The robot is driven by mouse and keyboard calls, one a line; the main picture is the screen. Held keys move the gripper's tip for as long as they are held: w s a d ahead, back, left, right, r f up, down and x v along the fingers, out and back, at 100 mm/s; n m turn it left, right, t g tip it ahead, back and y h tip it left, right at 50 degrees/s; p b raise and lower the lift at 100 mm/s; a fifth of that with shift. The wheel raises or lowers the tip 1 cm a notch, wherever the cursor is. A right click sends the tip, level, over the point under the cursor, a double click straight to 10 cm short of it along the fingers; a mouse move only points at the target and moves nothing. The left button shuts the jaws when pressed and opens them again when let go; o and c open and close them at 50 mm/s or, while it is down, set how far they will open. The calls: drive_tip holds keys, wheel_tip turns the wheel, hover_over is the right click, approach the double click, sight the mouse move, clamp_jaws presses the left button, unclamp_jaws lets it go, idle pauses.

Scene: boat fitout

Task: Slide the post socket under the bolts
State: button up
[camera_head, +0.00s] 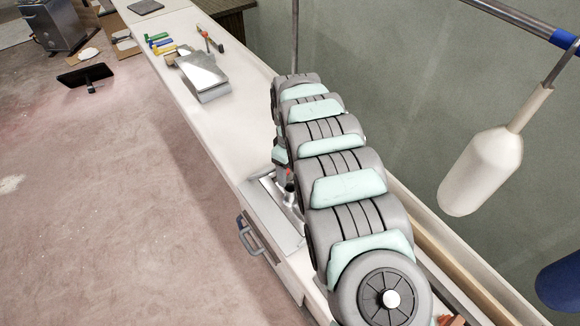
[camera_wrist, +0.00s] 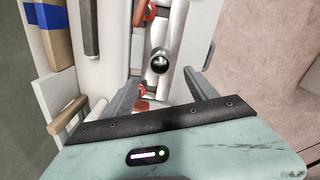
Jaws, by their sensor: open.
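My gripper (camera_wrist: 160,80) is open in the wrist view, with its two dark fingers spread apart. Between and beyond them is a polished metal tube with a round, dark-centred end (camera_wrist: 160,62), which may be the post socket; I cannot tell for sure. Orange-red pieces (camera_wrist: 141,95) show near the left finger and farther up. No bolts can be made out clearly. In the head view, my arm hides most of the work spot; a shiny metal part (camera_head: 291,194) with a red bit shows beside it, above a grey plate (camera_head: 273,215).
The long white deck (camera_head: 235,125) carries a silver box (camera_head: 203,75), coloured clamps (camera_head: 158,42) and a hammer-like tool (camera_head: 210,40). A blue-grey handle (camera_head: 248,235) sticks out from its side. A white fender (camera_head: 482,170) hangs at the right. The floor (camera_head: 110,200) at left is mostly clear.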

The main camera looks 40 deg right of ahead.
sight(290, 187)
wheel_tip(290, 187, down, 9)
drive_tip(key=shift+f+b, duration=0.15)
drive_tip(key=shift+b, duration=0.55)
drive_tip(key=shift+c, duration=0.4)
clamp_jaws()
idle(0.4)
